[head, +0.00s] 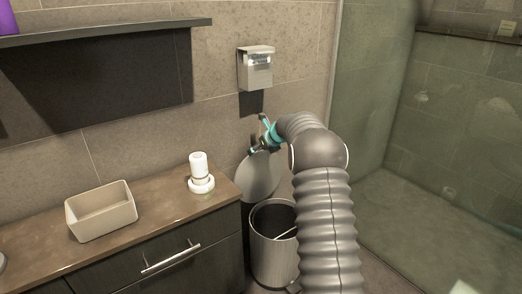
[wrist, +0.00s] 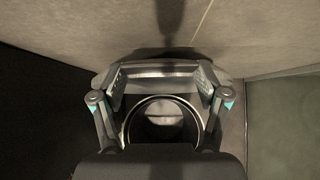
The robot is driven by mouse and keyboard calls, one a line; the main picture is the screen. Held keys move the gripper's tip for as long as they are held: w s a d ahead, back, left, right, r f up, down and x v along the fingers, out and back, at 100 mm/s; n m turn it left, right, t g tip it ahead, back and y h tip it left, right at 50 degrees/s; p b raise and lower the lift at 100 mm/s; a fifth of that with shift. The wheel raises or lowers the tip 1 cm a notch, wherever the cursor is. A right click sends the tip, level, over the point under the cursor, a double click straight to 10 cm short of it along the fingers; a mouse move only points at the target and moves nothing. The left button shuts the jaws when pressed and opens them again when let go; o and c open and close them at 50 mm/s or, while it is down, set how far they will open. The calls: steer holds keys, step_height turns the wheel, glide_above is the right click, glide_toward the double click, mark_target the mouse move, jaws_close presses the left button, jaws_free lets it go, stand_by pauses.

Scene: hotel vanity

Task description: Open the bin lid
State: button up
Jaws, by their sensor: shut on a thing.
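The bin (head: 272,262) is a light grey cylinder standing on the floor beside the vanity, partly hidden behind my arm. Its lid (head: 258,180) is a grey rounded plate that stands raised, steeply tilted, at the back of the bin. The bin's mouth is uncovered and its inside looks dark. My gripper (head: 264,142), with teal parts, is at the lid's upper edge and shut on it. In the wrist view the lid (wrist: 160,71) spans between the fingers, with the bin's round mouth (wrist: 165,102) below.
The vanity counter (head: 150,212) stands at left with a beige box (head: 101,211) and a white bottle (head: 199,168) on it. A wall dispenser (head: 256,68) hangs above the bin. A glass shower panel (head: 375,130) is at right.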

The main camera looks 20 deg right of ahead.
steer(key=o, duration=1.7)
steer(key=v, duration=1.2)
